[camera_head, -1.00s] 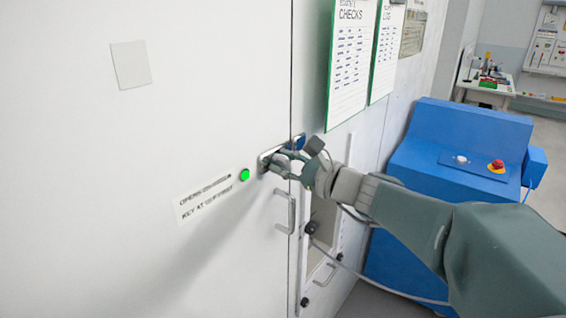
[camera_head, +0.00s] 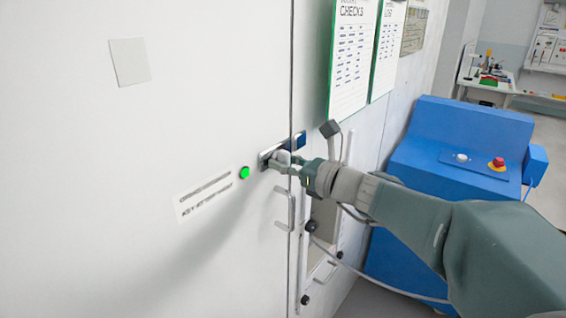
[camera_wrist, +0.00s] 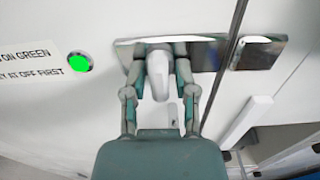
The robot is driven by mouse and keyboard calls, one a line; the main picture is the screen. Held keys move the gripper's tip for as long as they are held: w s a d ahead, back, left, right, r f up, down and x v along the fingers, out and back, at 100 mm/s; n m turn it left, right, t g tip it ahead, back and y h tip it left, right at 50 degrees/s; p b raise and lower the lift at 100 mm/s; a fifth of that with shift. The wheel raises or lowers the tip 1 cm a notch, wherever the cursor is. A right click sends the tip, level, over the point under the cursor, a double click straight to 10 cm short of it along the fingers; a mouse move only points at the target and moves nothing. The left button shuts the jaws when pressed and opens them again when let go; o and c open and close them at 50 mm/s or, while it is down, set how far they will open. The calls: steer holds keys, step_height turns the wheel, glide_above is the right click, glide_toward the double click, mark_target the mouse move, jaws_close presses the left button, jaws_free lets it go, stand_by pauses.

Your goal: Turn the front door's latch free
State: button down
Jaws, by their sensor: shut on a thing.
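The front door (camera_head: 150,130) is a large white panel filling the left of the head view. Its latch has a metal plate near the door's right edge, and in the wrist view a pale rounded latch knob (camera_wrist: 158,76) stands out in front of the plate (camera_wrist: 205,50). My gripper (camera_wrist: 158,80) is shut on the latch knob, one finger on each side. In the head view my gripper (camera_head: 284,165) reaches the latch from the right and hides most of it. A green lit indicator (camera_head: 244,172) is left of the latch; it also shows in the wrist view (camera_wrist: 80,63).
A keeper plate (camera_wrist: 257,52) is across the door seam. A printed label (camera_head: 205,199) is left of the handle. A blue cabinet (camera_head: 460,140) with a red button stands at right. A cable hangs beneath my arm.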

steer(key=shift+r, duration=0.4)
steer(key=c, duration=0.6)
jaws_free()
steer(key=shift+c, duration=0.2)
steer(key=shift+d+f, duration=0.1)
steer(key=shift+s+d, duration=0.1)
steer(key=v, duration=1.1)
steer(key=shift+s+d, duration=0.25)
steer(key=shift+f, duration=0.1)
